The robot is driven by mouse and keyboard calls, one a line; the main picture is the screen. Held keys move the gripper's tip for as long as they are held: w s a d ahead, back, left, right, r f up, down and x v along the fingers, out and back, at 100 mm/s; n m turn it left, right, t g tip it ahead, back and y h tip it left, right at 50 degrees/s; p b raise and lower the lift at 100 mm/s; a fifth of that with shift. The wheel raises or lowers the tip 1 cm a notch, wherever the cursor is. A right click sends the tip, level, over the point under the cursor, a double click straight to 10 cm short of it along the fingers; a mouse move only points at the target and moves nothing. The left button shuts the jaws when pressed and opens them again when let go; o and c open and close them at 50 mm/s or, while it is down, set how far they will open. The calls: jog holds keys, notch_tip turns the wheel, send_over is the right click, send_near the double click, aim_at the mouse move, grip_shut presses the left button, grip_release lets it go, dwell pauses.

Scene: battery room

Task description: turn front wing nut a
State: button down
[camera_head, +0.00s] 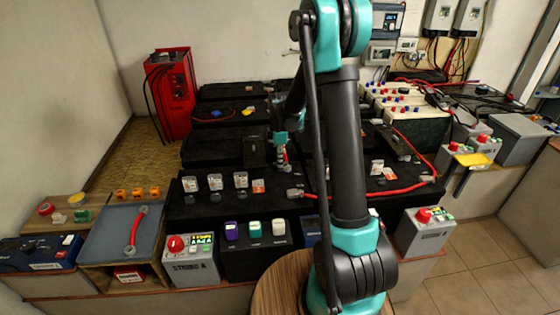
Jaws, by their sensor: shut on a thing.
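My gripper (282,160) points down at the end of my arm, above the top of the black front battery bank (300,190). Its fingers are shut on a small piece at the bank, the front wing nut a by its place. The nut is too small and too covered by the fingers to make out its shape or angle. My upright arm link hides part of the bank just right of the gripper.
A red cable (400,187) runs along the bank's right side. Small labelled pieces (240,181) stand on the bank's left part. A red charger (170,95) stands back left.

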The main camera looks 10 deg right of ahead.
jog(key=shift+n, duration=0.6)
jog(key=c, duration=1.6)
grip_release()
notch_tip(320, 180, up, 12)
jog(key=s+d+f+m+t, duration=0.1)
jog(key=s+d+f+m, duration=0.1)
jog(key=s+m, duration=0.4)
jog(key=s+d+f+m+t, duration=0.1)
jog(key=s+m, duration=0.5)
jog(key=s, duration=0.7)
jog(key=s+d+f+m+t, duration=0.2)
jog(key=s+d+f+m, duration=0.2)
jog(key=s, duration=0.5)
jog(key=shift+s+m, duration=0.2)
jog(key=shift+m, duration=0.9)
